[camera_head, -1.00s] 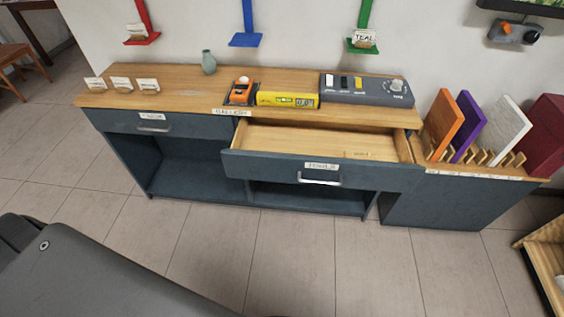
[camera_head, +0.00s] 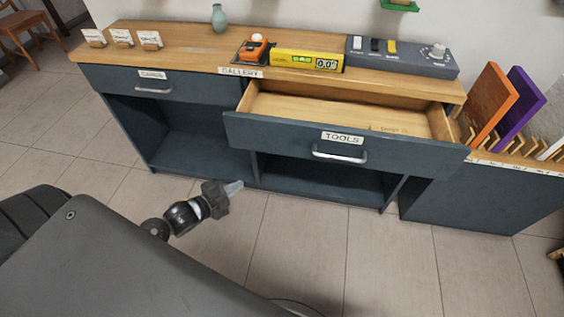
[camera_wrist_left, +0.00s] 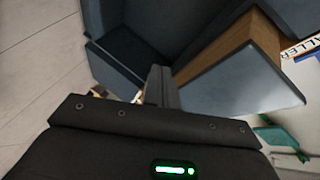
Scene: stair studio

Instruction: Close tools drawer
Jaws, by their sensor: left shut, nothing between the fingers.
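The tools drawer (camera_head: 290,134) is pulled out of the cabinet's right half. Its dark front carries a TOOLS label (camera_head: 342,138) and a silver handle (camera_head: 339,155). Its wooden inside shows, with a small label and no tools that I can make out. My left gripper (camera_head: 236,187) is shut and empty, low in front of the cabinet, left of and below the drawer front, apart from it in the head view. In the left wrist view the shut fingers (camera_wrist_left: 162,84) point toward the cabinet, and the drawer's side and front (camera_wrist_left: 235,85) show to their right. My right gripper is not in view.
The cards drawer (camera_head: 180,86) beside it is shut. On the cabinet top stand a vase (camera_head: 219,18), a yellow level (camera_head: 306,60), an orange tool (camera_head: 256,48) and a grey control box (camera_head: 402,56). A panel rack (camera_head: 490,190) stands right. Floor in front is clear.

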